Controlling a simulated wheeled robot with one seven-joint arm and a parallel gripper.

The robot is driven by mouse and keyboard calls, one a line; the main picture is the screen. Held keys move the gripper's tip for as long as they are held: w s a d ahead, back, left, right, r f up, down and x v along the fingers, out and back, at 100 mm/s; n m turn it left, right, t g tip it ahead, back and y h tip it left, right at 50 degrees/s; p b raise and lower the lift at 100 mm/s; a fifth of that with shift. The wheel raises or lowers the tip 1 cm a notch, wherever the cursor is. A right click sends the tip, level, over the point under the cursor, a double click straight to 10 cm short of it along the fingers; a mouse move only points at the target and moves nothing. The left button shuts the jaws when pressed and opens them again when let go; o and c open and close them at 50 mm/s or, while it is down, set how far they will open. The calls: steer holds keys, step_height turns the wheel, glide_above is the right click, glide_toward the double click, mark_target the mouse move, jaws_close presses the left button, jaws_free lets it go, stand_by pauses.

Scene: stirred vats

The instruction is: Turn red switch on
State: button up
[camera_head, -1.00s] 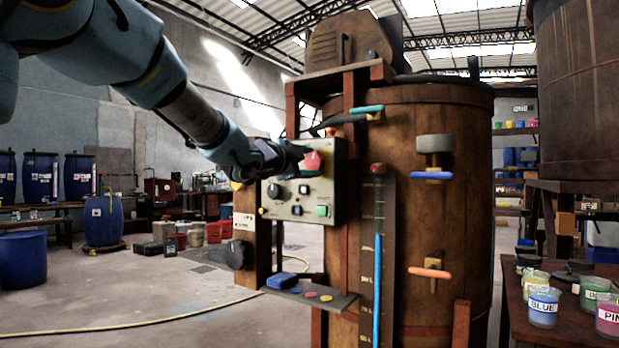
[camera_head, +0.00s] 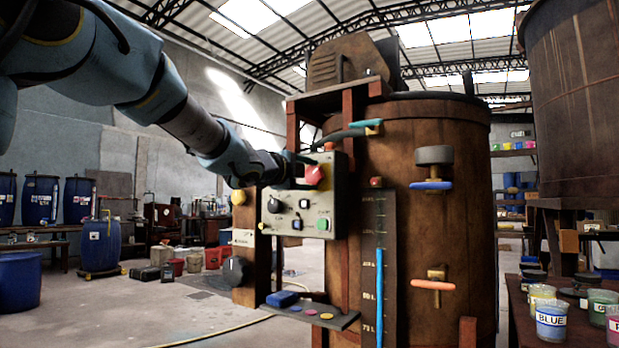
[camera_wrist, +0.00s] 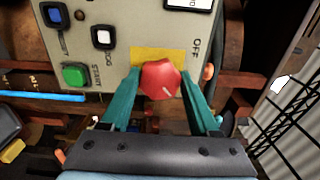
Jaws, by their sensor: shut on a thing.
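The red switch (camera_head: 315,175) is a red knob at the top right of the pale control panel (camera_head: 335,200) on the wooden vat. In the wrist view the red switch (camera_wrist: 160,78) sits over a yellow plate, with a small white mark on its face and the word OFF to its right. My gripper (camera_wrist: 162,85) has its two teal fingers on either side of the knob and is shut on it. In the head view my gripper (camera_head: 304,172) reaches the panel from the left and partly covers the knob's left side.
The panel also has a black knob (camera_head: 274,205), a green button (camera_head: 322,224) and small square buttons. A shelf (camera_head: 345,320) with a blue block juts out below. Blue (camera_head: 431,185) and orange (camera_head: 433,285) valve handles stick out of the vat. Labelled paint jars (camera_head: 551,322) stand at right.

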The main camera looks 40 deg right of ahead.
steer(key=o, duration=1.4)
steer(key=v, duration=1)
steer(key=shift+s+a, duration=0.1)
steer(key=shift+a, duration=0.25)
